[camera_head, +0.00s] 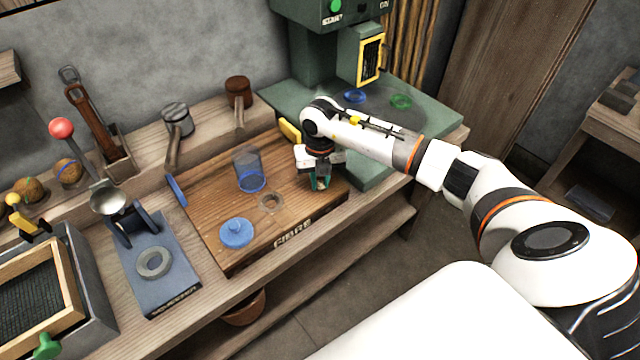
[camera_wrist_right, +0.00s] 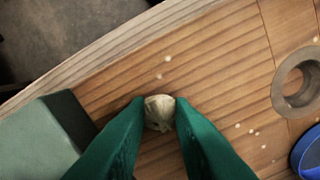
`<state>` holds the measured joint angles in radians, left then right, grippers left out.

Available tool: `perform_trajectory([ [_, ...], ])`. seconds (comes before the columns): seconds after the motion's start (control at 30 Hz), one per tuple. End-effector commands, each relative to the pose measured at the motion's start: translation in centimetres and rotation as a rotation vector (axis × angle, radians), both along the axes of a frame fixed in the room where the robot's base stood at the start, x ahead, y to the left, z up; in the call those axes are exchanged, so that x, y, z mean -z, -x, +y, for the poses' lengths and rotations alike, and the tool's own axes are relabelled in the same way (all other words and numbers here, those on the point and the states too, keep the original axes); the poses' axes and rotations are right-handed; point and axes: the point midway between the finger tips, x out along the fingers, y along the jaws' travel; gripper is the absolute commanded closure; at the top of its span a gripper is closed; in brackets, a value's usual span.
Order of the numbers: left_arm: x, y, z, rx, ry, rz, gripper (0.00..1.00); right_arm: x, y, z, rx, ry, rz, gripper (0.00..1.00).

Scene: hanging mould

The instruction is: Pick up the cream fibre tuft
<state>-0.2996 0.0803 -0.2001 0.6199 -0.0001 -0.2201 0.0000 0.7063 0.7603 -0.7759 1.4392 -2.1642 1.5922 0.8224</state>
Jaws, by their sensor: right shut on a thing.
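The cream fibre tuft (camera_wrist_right: 159,112) sits between the green fingertips of my right gripper (camera_wrist_right: 160,118) in the right wrist view. The fingers are shut on it from both sides, above the wooden board. In the head view my right gripper (camera_head: 320,180) is at the right end of the wooden board marked FIBRE (camera_head: 215,215), and the tuft is only a small pale spot there. I cannot tell whether the tuft touches the board. My left gripper is not in view.
A clear blue-based cup (camera_head: 250,170), a blue knobbed lid (camera_head: 237,233) and a ring hole (camera_head: 271,202) are on the board. A green press (camera_head: 315,60) stands behind. A blue-grey squeezer (camera_head: 155,265) is to the left. Small pale crumbs dot the board.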

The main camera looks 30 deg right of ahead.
Motion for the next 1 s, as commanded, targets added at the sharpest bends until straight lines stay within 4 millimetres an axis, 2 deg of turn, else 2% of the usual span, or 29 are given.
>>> perform_trajectory([
  [0.17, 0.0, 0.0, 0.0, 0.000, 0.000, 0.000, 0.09, -0.2, 0.0, 0.0, 0.000, 0.000, -0.001, 1.00],
  [0.27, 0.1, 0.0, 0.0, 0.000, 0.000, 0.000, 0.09, -1.1, -0.1, 0.0, 0.000, 0.000, -0.002, 1.00],
  [0.6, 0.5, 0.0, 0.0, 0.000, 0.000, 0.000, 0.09, -7.7, -0.1, -0.1, 0.000, 0.002, -0.004, 1.00],
  [0.7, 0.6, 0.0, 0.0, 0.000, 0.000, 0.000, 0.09, -9.0, -0.1, 0.0, -0.001, 0.001, -0.002, 1.00],
  [0.8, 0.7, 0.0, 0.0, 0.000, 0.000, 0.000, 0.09, -9.8, -0.1, 0.0, -0.001, 0.001, -0.001, 1.00],
  [1.0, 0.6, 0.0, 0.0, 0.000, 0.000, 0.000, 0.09, -10.0, 0.0, 0.0, -0.001, 0.000, 0.002, 1.00],
])
